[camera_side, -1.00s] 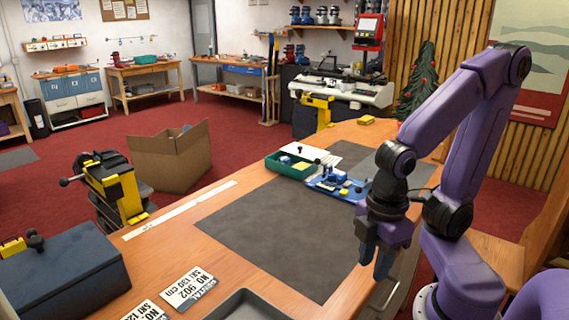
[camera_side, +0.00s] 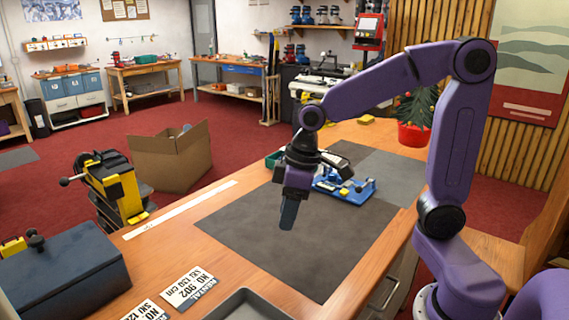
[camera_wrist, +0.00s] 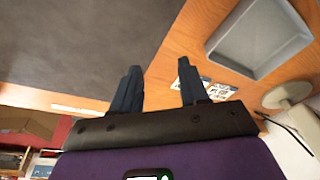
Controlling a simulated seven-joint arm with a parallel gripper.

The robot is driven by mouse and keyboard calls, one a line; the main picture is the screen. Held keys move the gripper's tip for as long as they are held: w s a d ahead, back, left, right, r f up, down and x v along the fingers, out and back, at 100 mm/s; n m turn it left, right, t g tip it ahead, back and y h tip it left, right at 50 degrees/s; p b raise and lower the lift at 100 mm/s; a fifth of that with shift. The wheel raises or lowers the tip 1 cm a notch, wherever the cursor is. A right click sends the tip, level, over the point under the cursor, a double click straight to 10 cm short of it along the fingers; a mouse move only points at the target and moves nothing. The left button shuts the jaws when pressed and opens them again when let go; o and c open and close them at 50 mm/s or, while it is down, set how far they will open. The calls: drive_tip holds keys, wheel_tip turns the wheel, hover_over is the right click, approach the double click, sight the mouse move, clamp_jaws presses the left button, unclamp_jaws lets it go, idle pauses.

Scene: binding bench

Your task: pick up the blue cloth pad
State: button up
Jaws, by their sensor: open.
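I cannot make out a blue cloth pad for certain in the current views. My gripper (camera_side: 288,212) hangs above the dark grey mat (camera_side: 262,252) on the bench, fingers pointing down, with nothing seen between them. The wrist view shows its two dark blue fingers (camera_wrist: 159,78) spread apart and empty. A green tray (camera_side: 271,160) is mostly hidden behind my gripper, so its contents are not visible. A blue fixture (camera_side: 358,190) with a small yellow block stands right of my gripper at the mat's far side.
A grey metal tray (camera_side: 248,306) lies at the bench's near edge, also in the wrist view (camera_wrist: 258,38). Rental cards (camera_side: 188,288) lie left of it. A dark blue box (camera_side: 65,280) stands at lower left, a yellow-black vise (camera_side: 115,185) at the left edge. The mat's middle is clear.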

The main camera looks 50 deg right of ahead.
drive_tip(key=w+d+r+m+t, duration=0.3)
drive_tip(key=w+d+m, duration=0.2)
drive_tip(key=w+d, duration=1.1)
drive_tip(key=w+d+m+t+h, duration=0.1)
drive_tip(key=w+d+m+h, duration=0.15)
drive_tip(key=d, duration=0.85)
drive_tip(key=w+d+m+t+h, duration=0.15)
drive_tip(key=w+d, duration=0.25)
drive_tip(key=d, duration=0.6)
drive_tip(key=shift+m+g+y, duration=0.3)
drive_tip(key=shift+g+y, duration=0.05)
drive_tip(key=shift+y, duration=0.05)
drive_tip(key=x, duration=1.6)
drive_tip(key=shift+w+f, duration=0.1)
drive_tip(key=shift+w, duration=0.15)
drive_tip(key=c, duration=0.8)
